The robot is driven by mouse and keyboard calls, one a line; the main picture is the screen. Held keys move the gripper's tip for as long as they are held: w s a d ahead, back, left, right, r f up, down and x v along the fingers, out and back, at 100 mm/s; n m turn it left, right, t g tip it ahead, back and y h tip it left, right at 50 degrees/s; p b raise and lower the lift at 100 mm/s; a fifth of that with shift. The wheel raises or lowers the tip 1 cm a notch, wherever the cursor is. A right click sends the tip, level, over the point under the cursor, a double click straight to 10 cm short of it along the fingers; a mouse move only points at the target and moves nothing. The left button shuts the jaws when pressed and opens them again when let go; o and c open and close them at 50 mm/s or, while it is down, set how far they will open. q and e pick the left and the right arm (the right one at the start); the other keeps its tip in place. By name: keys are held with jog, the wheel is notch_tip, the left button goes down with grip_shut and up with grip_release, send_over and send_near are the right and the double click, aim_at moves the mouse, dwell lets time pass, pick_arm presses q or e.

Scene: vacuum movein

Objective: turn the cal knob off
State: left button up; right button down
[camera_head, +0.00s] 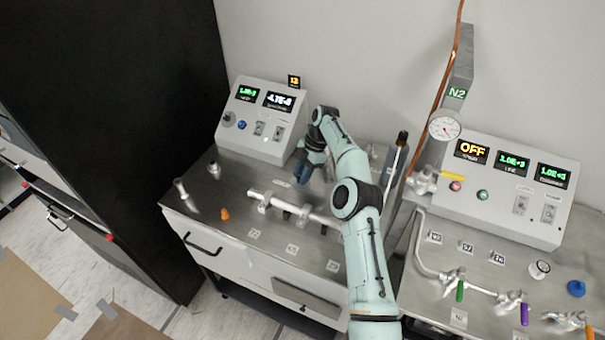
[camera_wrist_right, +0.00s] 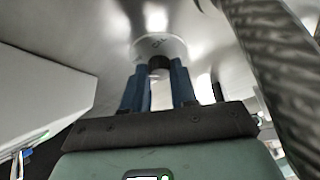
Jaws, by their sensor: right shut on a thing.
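My right arm reaches over the left steel bench in the head view. Its blue-fingered gripper (camera_head: 304,172) points down at the bench top behind the horizontal pipe. In the right wrist view the two blue fingers (camera_wrist_right: 159,78) are shut on a small dark knob (camera_wrist_right: 158,64), one finger on each side. The knob stands on a pale round dial plate (camera_wrist_right: 160,45) with faint lettering, which looks like the cal knob's plate. The gripper hides the knob in the head view, and its pointer direction cannot be read. My left gripper is out of view.
A horizontal steel pipe (camera_head: 290,207) lies in front of the gripper, and a grey instrument box (camera_head: 258,138) stands behind left. A pipe also fills the wrist view's right side (camera_wrist_right: 270,50). The right bench carries a control box (camera_head: 500,205) and several valves.

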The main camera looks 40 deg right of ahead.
dwell(0.5)
jog(key=c, duration=0.9)
grip_release()
